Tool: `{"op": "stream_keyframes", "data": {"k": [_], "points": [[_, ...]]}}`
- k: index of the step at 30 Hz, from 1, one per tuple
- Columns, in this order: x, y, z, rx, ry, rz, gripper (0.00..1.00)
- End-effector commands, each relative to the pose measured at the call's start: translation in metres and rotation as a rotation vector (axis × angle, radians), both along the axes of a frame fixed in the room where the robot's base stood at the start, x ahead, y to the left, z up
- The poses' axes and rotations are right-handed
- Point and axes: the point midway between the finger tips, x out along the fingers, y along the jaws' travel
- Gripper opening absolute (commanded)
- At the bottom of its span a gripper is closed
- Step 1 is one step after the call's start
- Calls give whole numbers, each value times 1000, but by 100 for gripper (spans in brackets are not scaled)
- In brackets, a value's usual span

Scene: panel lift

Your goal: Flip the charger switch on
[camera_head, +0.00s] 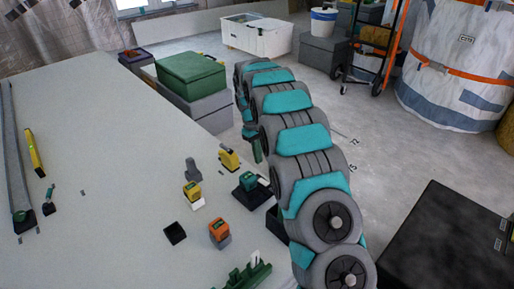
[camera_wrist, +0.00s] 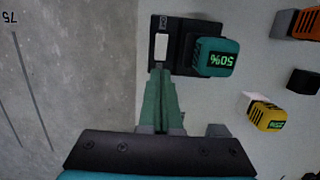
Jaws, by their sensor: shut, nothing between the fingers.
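In the head view the charger (camera_head: 246,196) stands at the table's right edge, and my gripper (camera_head: 257,152) is partly hidden by my arm. The switch cannot be made out there.
A yellow battery (camera_wrist: 267,115), an orange one (camera_wrist: 305,23) and a black block (camera_wrist: 302,81) lie near the charger. On the table (camera_head: 100,130) stand a yellow-topped tool (camera_head: 228,158) and a grey part (camera_head: 193,170). A green box (camera_head: 190,74) stands beyond. The table's middle is mostly clear.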

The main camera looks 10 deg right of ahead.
Motion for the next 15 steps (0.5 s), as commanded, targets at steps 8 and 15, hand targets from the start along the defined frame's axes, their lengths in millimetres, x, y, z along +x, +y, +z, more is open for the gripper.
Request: {"op": "stream_keyframes", "data": {"k": [8,15], "points": [[-8,-5,-51,-1,4,0,0],[-10,-7,-74,0,0,0,0]]}}
